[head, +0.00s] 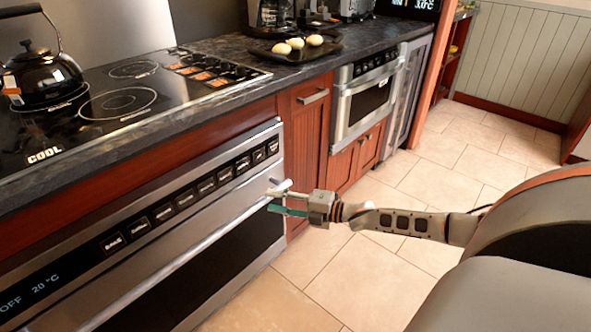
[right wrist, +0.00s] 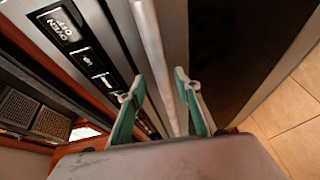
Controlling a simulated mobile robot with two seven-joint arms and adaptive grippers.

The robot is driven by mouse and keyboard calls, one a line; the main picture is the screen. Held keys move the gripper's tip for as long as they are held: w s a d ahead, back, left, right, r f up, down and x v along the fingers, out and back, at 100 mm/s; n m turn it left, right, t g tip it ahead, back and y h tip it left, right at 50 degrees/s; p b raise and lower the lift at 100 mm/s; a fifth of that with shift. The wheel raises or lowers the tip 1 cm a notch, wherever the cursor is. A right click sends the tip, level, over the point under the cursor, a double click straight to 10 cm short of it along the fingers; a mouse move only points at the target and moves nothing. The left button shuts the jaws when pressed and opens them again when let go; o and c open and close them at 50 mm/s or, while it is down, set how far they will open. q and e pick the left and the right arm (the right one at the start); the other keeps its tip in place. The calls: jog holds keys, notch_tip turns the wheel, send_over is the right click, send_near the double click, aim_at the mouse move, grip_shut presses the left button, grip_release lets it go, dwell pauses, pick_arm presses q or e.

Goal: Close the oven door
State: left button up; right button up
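The oven (head: 150,235) stands at the left of the head view, with a black button panel above its door. The oven door (head: 215,275) has a dark window and looks upright, about flush with the front; I cannot tell whether a small gap is left. Its long silver handle (head: 195,250) runs along the top of the door. My right gripper (head: 277,201) is at the right end of the handle. In the right wrist view, the handle (right wrist: 152,50) passes between the two parted teal fingers (right wrist: 158,90). Contact with it is unclear. My left gripper is out of view.
A cooktop (head: 125,95) with a black kettle (head: 42,75) is above the oven. A dark tray (head: 290,52) with pale round items lies on the counter. A microwave drawer (head: 365,100) is farther right. The tiled floor (head: 320,270) in front is clear.

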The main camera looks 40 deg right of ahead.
jog(key=v, duration=0.7)
jog(key=shift+s+r, duration=0.1)
dwell(0.4)
